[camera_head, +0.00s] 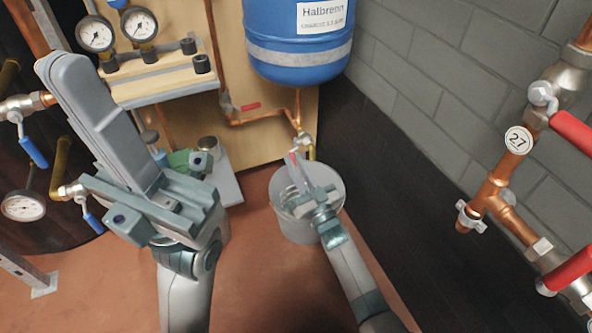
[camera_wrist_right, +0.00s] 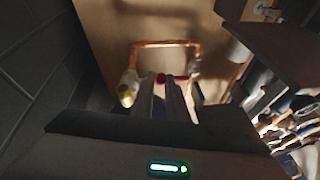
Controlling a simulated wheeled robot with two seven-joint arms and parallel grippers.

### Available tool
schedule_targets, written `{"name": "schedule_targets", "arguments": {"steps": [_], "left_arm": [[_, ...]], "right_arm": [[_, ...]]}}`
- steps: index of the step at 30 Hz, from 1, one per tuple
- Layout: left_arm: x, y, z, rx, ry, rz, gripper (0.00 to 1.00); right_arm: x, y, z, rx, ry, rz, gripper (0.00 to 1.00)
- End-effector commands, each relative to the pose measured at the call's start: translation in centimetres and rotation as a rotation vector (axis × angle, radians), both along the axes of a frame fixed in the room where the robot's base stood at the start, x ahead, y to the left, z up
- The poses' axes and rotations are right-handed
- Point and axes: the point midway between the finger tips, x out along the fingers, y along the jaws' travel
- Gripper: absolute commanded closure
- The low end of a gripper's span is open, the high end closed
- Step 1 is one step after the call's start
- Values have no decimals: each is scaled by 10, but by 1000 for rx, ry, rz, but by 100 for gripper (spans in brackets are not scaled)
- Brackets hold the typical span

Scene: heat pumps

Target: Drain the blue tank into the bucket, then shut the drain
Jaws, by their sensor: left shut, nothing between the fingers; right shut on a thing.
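The blue tank (camera_head: 297,45) hangs at the top centre of the head view, labelled "Halbrenn", with a grey band. Below it a copper pipe leads to a drain valve (camera_head: 301,141) with a brass outlet, which also shows in the wrist view (camera_wrist_right: 127,93). The pale grey bucket (camera_head: 305,230) stands on the floor under this outlet. My right gripper (camera_head: 297,163) is above the bucket, shut on the drain's red lever (camera_head: 292,158). Its fingers partly hide the lever and the bucket's inside. My left gripper (camera_head: 72,68) is shut and empty, raised at the left near the gauges.
A second red lever (camera_head: 250,106) sits on the copper pipe left of the drain. Two gauges (camera_head: 118,30) are on the wooden panel. Blue-handled valves (camera_head: 33,152) are at the left. Copper pipes with red handles (camera_head: 572,130) run along the right. Floor in front of the bucket is clear.

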Motion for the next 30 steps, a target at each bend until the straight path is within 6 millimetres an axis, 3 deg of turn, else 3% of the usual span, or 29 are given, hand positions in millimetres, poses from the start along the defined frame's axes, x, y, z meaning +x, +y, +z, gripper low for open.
{"name": "schedule_targets", "arguments": {"steps": [12, 13, 15, 30], "left_arm": [[-1, -4, 2, 0, -11, -12, 100], [-1, -4, 2, 0, -11, -12, 100], [-2, -4, 2, 0, -11, -12, 100], [-1, -4, 1, 0, -11, -12, 100]], "right_arm": [[0, 0, -1, 5, -10, 0, 100], [0, 0, -1, 5, -10, 0, 80], [0, 0, -1, 4, -10, -1, 68], [-3, -3, -6, 3, -10, -1, 68]]}}
